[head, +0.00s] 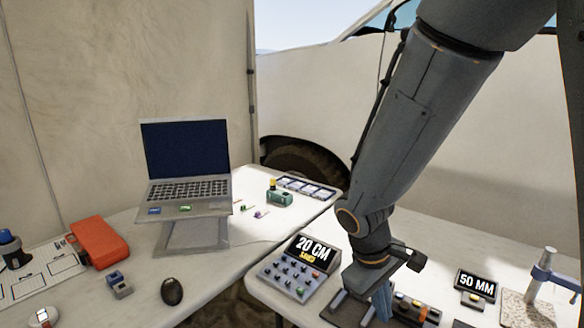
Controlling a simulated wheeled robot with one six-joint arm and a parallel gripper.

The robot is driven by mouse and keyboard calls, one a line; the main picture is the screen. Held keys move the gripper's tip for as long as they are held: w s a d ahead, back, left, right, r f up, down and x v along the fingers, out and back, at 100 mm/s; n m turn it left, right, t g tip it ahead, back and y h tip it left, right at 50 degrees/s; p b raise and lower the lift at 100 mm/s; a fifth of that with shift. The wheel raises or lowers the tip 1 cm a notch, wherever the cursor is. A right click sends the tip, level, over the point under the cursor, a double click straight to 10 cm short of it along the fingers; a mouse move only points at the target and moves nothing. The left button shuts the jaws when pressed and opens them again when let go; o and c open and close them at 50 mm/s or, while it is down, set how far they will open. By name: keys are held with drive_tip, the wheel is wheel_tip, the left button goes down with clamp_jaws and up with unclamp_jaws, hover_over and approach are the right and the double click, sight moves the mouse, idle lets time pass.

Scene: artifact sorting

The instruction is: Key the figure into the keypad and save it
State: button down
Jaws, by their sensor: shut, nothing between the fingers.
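A second small display (476,284) further right reads "50 MM". My gripper (383,304) points down to the right of the keypad, apart from its buttons. It is shut and appears empty; its tips are small and partly hard to make out.
A dark tray (344,311) lies below my gripper, with a dark box with coloured buttons (414,309) beside it. A measuring stand (541,284) is at the far right.

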drive_tip(key=s+m+y, duration=0.1)
drive_tip(key=m, duration=0.1)
drive_tip(key=s+r+m+y, duration=0.1)
drive_tip(key=s+m, duration=0.1)
drive_tip(key=s+r+m+y, duration=0.1)
drive_tip(key=s+m, duration=0.1)
drive_tip(key=shift+s+d+m, duration=0.2)
drive_tip(key=shift+d+m, duration=0.2)
drive_tip(key=shift+d, duration=0.1)
idle(0.8)
